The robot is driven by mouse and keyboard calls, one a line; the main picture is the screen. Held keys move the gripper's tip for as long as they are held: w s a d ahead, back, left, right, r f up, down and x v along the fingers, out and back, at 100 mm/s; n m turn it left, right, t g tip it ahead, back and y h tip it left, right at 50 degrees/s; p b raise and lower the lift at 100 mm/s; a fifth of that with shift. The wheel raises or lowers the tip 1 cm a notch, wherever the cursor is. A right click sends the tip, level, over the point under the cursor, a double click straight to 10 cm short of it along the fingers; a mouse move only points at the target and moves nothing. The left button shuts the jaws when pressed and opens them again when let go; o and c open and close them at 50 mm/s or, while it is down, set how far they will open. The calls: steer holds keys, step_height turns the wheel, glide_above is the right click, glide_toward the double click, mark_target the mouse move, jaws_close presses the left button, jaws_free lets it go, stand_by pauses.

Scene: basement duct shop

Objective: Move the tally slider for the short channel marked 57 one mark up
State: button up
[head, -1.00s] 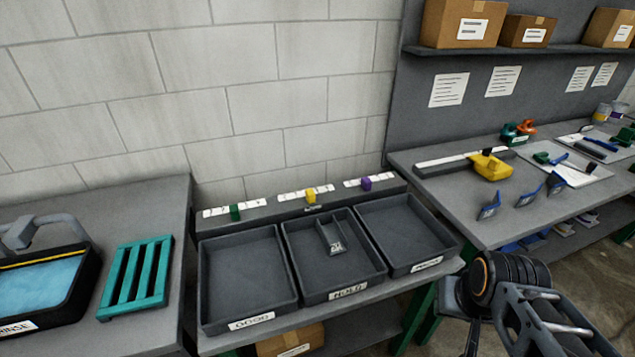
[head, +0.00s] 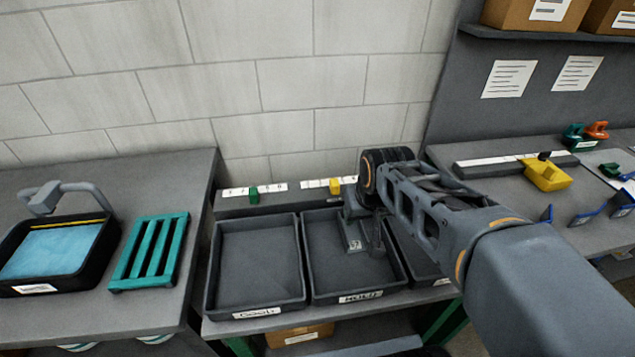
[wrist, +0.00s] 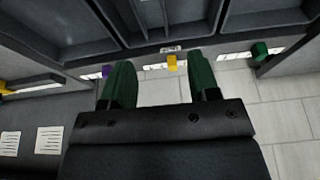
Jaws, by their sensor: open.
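The short channel (head: 355,236), its mark partly readable, lies in the middle tray (head: 325,270), labelled HOLD. Behind the trays is a ledge with white marked strips. A yellow slider (head: 335,185) sits on the middle strip and a green slider (head: 254,195) on the left strip. A purple slider (wrist: 105,71) shows in the wrist view; my arm hides it in the head view. My gripper (wrist: 162,77) is open and empty. In the wrist view the yellow slider (wrist: 172,62) appears between its green fingers, beyond the tips; no contact shows.
The left tray (head: 255,305) is empty. A teal rack (head: 150,250) and a rinse tub (head: 100,262) stand at left. A bench at right holds a yellow tool (head: 545,174) and blue pieces. A block wall rises behind the ledge.

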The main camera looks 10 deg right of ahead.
steer(key=w, duration=0.9)
glide_toward(335, 183)
steer(key=shift+t, duration=0.3)
steer(key=x, duration=0.4)
steer(key=p+x, duration=0.1)
steer(key=x, duration=0.4)
steer(key=shift+s+f, duration=0.1)
steer(key=shift+f, duration=0.25)
steer(key=shift+x, duration=0.75)
steer(key=shift+c, duration=0.2)
jaws_close()
